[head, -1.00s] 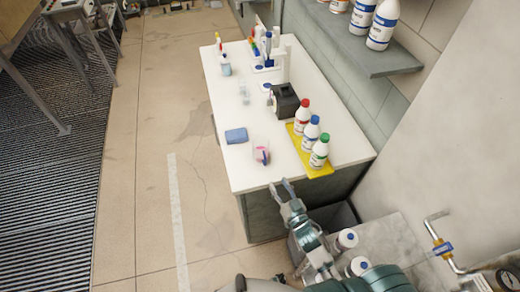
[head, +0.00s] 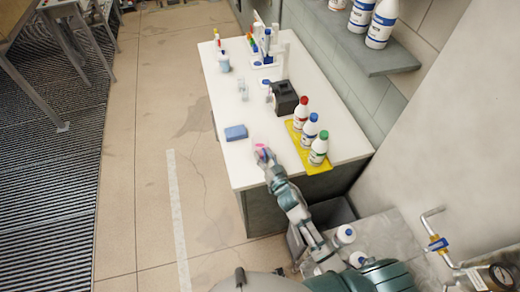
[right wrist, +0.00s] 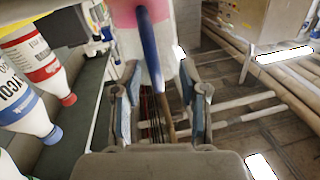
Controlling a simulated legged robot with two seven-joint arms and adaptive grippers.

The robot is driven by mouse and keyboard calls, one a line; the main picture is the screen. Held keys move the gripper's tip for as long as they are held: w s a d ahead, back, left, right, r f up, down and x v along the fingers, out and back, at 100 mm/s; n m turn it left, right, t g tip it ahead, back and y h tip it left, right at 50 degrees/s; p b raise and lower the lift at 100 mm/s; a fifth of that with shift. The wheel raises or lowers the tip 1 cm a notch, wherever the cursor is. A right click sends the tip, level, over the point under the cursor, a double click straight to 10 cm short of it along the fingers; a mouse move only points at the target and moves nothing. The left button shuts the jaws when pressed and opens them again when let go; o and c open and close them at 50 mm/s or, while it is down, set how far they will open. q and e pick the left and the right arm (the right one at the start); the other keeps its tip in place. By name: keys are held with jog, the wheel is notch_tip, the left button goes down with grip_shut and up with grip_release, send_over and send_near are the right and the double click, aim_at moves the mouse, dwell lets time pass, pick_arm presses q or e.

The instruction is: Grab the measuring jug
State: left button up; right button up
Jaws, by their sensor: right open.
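The measuring jug (head: 261,151) stands near the front end of the white table, small and partly hidden by my right gripper (head: 268,164). In the right wrist view the jug (right wrist: 183,20) is clear and pinkish, with a blue upright strip in front, perhaps its handle. My right gripper (right wrist: 160,85) is open there, its two blue-padded fingers spread to either side of the blue strip. I cannot tell whether the fingers touch the jug. My left gripper is not in view.
A blue sponge (head: 236,132) lies left of the jug on the white table (head: 238,172). Several capped bottles (head: 318,148) stand on a yellow mat (head: 325,170) to the right, close to my arm. A black box (head: 284,98) stands farther back.

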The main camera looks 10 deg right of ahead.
jog(key=shift+s, duration=0.1)
jog(key=shift+d, duration=0.1)
jog(key=c, duration=0.8)
jog(key=shift+d, duration=0.25)
grip_shut()
jog(key=shift+a+r, duration=0.15)
